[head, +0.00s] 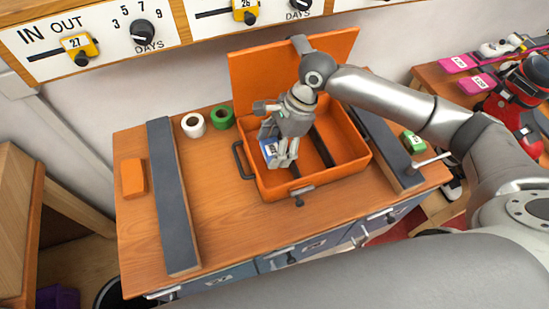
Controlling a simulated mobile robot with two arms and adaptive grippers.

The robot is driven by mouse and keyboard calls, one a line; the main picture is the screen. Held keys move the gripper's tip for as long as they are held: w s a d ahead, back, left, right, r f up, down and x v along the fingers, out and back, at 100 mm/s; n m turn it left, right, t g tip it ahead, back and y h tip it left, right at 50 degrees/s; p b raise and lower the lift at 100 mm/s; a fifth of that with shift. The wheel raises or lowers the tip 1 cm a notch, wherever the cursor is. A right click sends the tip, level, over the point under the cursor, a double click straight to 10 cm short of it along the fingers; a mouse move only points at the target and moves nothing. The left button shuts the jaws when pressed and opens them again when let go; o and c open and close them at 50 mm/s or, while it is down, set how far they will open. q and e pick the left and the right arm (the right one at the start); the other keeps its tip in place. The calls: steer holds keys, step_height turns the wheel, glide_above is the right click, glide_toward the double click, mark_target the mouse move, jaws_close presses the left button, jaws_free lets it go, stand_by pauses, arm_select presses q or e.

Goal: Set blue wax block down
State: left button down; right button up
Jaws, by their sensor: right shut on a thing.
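The blue wax block (268,148), blue with a white label, is in the fingers of my right gripper (282,160). The gripper is shut on it and points down over the left part of the open orange case (320,179). The fingers partly hide the block. I cannot tell whether the block touches the case floor. My left gripper is not in view.
The case's lid (250,75) stands up at the back. Dark grey strips lie left (172,200) and right (393,150). An orange block (133,178), white roll (193,125), green roll (222,117) and green block (413,142) are on the bench (225,215).

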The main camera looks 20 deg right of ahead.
step_height(320, 180, down, 3)
steer(key=shift+r, duration=0.1)
steer(key=shift+f, duration=2.1)
steer(key=shift+p, duration=0.35)
steer(key=o, duration=1)
steer(key=shift+o, duration=0.2)
steer(key=b+v, duration=0.2)
steer(key=v, duration=1)
